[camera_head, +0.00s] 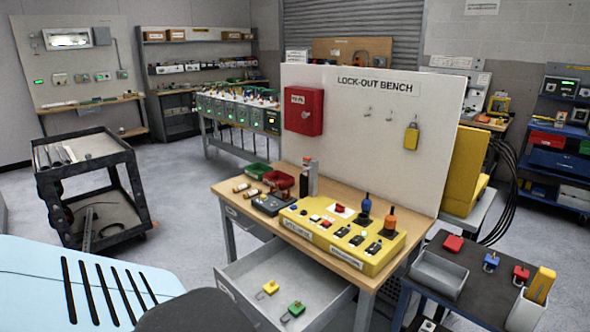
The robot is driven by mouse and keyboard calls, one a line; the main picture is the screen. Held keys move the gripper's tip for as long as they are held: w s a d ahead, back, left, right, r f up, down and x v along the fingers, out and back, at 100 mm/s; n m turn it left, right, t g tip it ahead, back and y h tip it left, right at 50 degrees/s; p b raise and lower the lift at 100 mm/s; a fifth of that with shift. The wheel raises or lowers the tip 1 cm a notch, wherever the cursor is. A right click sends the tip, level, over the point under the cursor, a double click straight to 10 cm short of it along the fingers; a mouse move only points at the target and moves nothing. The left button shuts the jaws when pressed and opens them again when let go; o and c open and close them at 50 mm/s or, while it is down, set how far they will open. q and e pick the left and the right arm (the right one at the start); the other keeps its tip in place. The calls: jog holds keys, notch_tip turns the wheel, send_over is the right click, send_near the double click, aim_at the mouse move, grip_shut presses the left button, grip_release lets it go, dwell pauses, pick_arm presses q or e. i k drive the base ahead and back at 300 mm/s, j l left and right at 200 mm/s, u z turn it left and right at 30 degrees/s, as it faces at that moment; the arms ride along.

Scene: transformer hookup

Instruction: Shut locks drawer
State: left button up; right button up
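A grey drawer (262,262) stands pulled out from under the wooden lock-out bench (228,187). It is open toward the front, and its inside shows from above. A yellow padlock (271,287) and a green padlock (296,309) lie apart on its floor. The drawer's near part is hidden by a dark rounded shape at the bottom of the picture and cut off by the picture's edge. Neither of my grippers is in view.
A yellow panel (300,232) with several devices lies on the bench top. A dark side table (450,303) with padlocks and a grey bin stands close to the right. A black cart (110,187) stands at the left. Open floor (185,228) lies between cart and bench.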

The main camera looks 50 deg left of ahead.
aim_at(323, 293)
jog(key=u, duration=2)
jog(key=j+z, duration=0.65)
jog(key=i+l, duration=0.05)
jog(key=l, duration=0.05)
